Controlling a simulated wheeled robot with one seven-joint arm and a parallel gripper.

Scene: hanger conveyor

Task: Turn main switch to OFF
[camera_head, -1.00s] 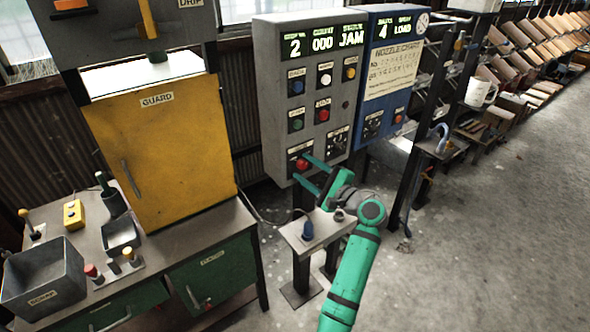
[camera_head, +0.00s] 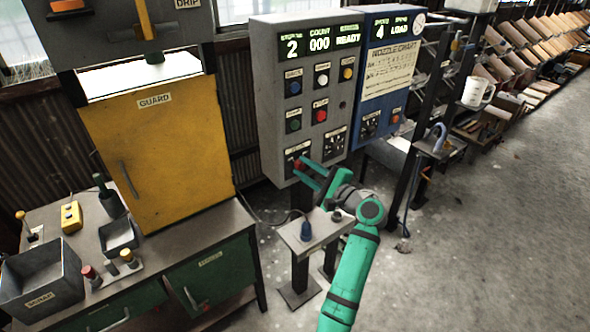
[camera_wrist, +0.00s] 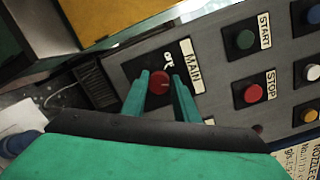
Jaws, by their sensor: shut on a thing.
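The main switch is a red knob (camera_wrist: 158,82) on a dark plate at the lower left of the grey control panel (camera_head: 268,100). In the wrist view a MAIN label (camera_wrist: 191,66) sits beside it, with a smaller position label I cannot fully read. My gripper (camera_wrist: 160,76) has its two green fingers on either side of the knob, shut on it. The knob also shows in the head view (camera_head: 299,164), partly covered by the fingers. The panel display (camera_head: 320,41) reads 2, 000, READY. The knob's exact angle is hard to tell.
Green START (camera_wrist: 244,39) and red STOP (camera_wrist: 253,93) buttons sit near the fingers on the same panel. A blue panel (camera_head: 375,85) adjoins at right. A small stand (camera_head: 305,238) is below my gripper. A yellow guard cabinet (camera_head: 158,150) stands left. Floor at right is clear.

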